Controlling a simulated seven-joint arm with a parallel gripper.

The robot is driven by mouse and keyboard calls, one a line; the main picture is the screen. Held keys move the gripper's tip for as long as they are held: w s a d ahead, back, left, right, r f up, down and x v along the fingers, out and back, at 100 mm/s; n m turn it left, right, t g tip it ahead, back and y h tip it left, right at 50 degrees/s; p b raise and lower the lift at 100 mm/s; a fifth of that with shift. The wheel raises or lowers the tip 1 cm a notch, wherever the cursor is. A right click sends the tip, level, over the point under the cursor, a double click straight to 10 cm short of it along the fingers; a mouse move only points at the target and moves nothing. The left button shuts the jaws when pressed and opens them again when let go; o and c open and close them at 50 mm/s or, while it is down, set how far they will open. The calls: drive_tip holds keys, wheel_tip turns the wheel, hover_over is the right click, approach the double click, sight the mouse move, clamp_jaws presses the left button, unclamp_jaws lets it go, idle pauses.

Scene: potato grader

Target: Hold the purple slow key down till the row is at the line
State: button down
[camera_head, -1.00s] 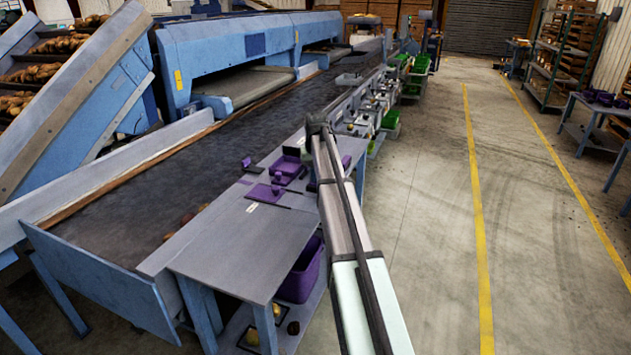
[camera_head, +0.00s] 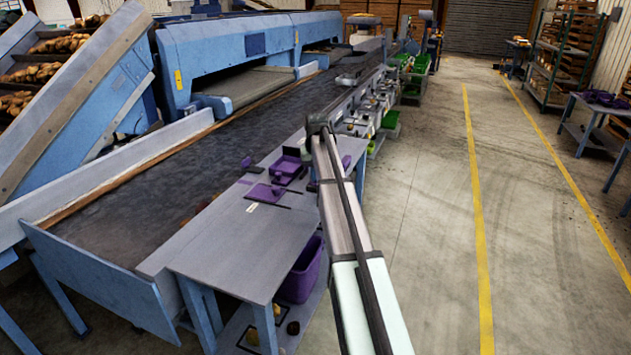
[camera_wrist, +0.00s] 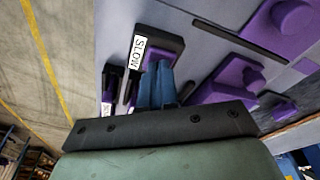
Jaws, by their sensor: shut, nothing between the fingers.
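In the wrist view my gripper (camera_wrist: 160,72) shows as blue fingers, shut together, with their tips at the lower edge of a dark key housing (camera_wrist: 168,42). A white label reading SLOW (camera_wrist: 138,52) is beside the fingertips. In the head view my arm hides the gripper. The dark belt (camera_head: 130,215) runs along the bench, with faint brown shapes (camera_head: 187,221) at its near-side edge. I cannot make out a clear row or the line.
Purple fixtures (camera_wrist: 235,78) stand to the right of the gripper in the wrist view. Purple pieces (camera_head: 268,192) also lie on the grey bench (camera_head: 235,245). A purple bin (camera_head: 302,270) stands below it. The floor on the right (camera_head: 430,220) is open.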

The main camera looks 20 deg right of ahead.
idle(0.3)
wheel_tip(320, 180, up, 7)
idle(0.6)
